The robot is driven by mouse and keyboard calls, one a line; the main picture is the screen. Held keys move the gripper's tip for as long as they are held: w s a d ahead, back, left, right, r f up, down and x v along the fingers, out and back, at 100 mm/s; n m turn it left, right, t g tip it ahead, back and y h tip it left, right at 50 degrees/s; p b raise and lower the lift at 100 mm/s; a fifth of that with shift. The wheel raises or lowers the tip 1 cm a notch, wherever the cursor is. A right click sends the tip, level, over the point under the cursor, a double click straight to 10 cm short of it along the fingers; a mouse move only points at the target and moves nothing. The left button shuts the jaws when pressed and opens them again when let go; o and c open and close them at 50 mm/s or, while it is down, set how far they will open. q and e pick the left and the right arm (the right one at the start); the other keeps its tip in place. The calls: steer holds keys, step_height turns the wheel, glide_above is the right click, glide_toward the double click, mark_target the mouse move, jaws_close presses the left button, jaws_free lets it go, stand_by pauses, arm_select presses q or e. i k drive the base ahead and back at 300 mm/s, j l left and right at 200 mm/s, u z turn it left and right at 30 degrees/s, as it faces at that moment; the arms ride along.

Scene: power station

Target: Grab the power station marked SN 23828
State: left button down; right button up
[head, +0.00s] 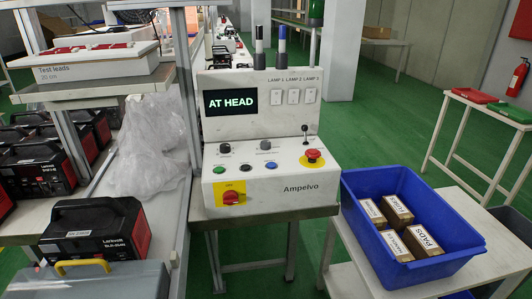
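A black and red power station (97,232) with a top handle stands at the lower left, behind a grey case. It has a small white label on its side, too small to read for certain. More black and red power stations (38,168) stand behind it on the left, partly hidden by the shelf and its posts. Further ones (222,55) stand in a row farther back along the line. I cannot read SN 23828 clearly on any of them. Neither of my grippers is in view.
A grey case (90,282) with a yellow handle fills the lower left corner. Crumpled clear plastic (150,150) lies beside the stations. A control panel (262,150) reading "AT HEAD" stands in the middle. A blue bin (350,190) with several boxes sits at the right.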

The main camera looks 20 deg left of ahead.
mark_target(116, 231)
steer(key=u, duration=1.75)
